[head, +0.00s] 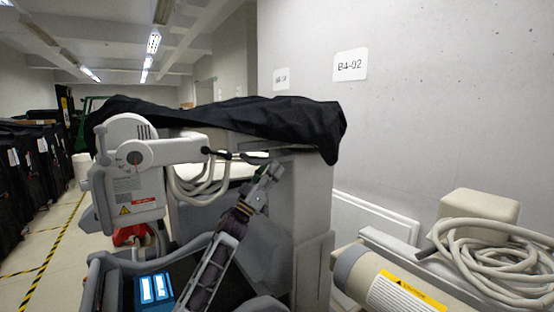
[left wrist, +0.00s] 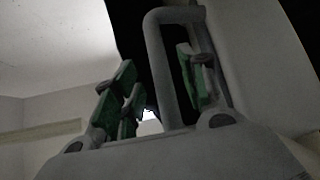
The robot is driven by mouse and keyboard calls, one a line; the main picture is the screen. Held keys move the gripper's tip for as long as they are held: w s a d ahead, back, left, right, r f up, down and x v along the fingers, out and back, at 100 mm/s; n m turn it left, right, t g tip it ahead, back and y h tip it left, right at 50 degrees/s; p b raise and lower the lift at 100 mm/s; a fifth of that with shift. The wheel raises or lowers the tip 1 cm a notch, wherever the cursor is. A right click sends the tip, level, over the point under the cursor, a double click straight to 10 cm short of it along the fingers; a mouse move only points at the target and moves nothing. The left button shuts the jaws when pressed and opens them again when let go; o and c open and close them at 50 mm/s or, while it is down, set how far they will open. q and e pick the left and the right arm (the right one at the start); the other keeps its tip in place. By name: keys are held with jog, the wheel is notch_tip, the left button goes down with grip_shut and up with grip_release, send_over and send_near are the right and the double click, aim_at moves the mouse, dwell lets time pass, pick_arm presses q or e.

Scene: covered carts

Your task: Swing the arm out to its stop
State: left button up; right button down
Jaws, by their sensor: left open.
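A pale grey jointed arm (head: 178,152) runs sideways on the covered cart, with a bulky grey housing (head: 137,185) at its left. A dark bar (head: 235,155) shows at its right end. My left gripper (head: 268,172) is near that bar's right end, in front of the cart. In the left wrist view my left gripper (left wrist: 155,65) is open, its green-padded fingers apart. A grey loop handle (left wrist: 158,75) shows between the fingers; I cannot tell whether they touch it. My right gripper is not in view.
A black cover (head: 230,115) drapes over the cart top. Grey hoses (head: 195,185) hang below the arm. A beige cylinder (head: 385,285) and a coiled hose (head: 490,255) stand at the right by the wall. Dark covered carts (head: 30,175) line the left, beside a floor aisle (head: 50,245).

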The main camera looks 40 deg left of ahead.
aim_at(277, 159)
pick_arm(q)
jog(key=shift+p+x, duration=0.6)
jog(key=shift+x, duration=1.65)
grip_shut()
